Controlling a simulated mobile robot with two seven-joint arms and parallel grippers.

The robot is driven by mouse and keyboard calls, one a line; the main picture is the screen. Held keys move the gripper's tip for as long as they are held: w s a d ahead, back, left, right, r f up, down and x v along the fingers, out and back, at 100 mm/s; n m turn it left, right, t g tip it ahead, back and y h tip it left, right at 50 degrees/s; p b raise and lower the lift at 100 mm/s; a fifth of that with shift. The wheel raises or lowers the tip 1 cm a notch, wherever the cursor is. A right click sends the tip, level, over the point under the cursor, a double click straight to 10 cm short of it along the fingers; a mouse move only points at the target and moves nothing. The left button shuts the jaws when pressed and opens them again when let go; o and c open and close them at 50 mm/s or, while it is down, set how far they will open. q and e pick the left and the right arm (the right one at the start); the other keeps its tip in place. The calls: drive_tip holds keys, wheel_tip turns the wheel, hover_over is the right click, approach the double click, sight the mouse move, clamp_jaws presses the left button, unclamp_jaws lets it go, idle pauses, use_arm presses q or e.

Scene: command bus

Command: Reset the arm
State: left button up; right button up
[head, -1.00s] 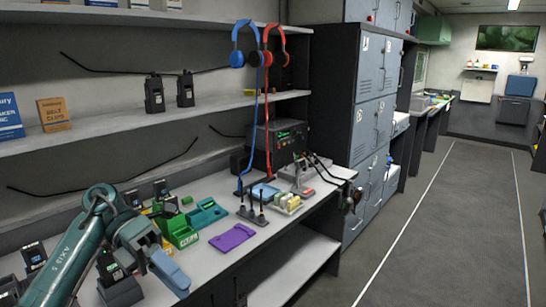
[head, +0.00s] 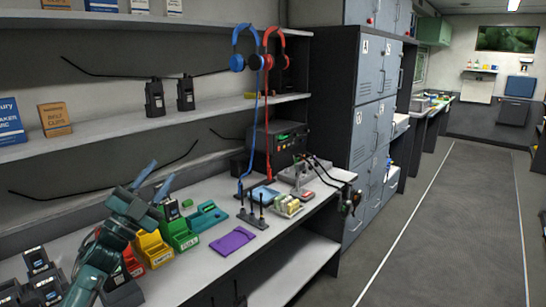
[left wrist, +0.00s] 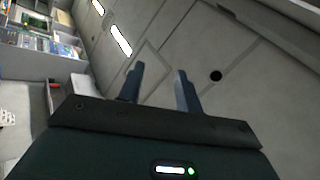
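My left arm comes in at the lower left of the head view, bent upward over the counter (head: 205,255). My left gripper (head: 155,180) points up, above the small bins and in front of the back wall. Its two blue-grey fingers stand apart with nothing between them. The left wrist view shows the same fingers (left wrist: 160,72) apart and empty, with the ceiling beyond them. My right gripper is in neither view.
Yellow (head: 153,250) and green (head: 180,235) bins stand close behind my left arm. A purple tray (head: 232,240), a teal tray (head: 208,217) and an antenna stand (head: 253,220) lie further right. A shelf (head: 130,128) runs above. The aisle floor (head: 430,240) is clear.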

use_arm(q)
drive_tip(key=w+a+f+n+g+y, duration=0.3)
drive_tip(key=w+a+f+n+y, duration=0.3)
drive_tip(key=a+f+n+y, duration=0.8)
drive_tip(key=s+d+f+n+g+h, duration=0.1)
drive_tip(key=s+d+f+g, duration=0.3)
drive_tip(key=s+d+f, duration=1.25)
drive_tip(key=s+d+f+g, duration=0.1)
drive_tip(key=s+d+f, duration=0.1)
drive_tip(key=s, duration=0.5)
drive_tip(key=s+d+f+g+h, duration=0.1)
drive_tip(key=s+d+f, duration=0.2)
drive_tip(key=s, duration=0.5)
drive_tip(key=s+d+f+n+g+h, duration=0.1)
drive_tip(key=s+d+f, duration=0.2)
drive_tip(key=s, duration=0.5)
drive_tip(key=shift+d+f, duration=0.2)
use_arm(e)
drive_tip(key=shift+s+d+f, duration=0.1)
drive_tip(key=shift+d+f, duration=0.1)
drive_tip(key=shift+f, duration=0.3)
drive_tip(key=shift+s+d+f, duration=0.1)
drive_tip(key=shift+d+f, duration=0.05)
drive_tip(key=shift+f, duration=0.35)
use_arm(q)
drive_tip(key=shift+a, duration=0.1)
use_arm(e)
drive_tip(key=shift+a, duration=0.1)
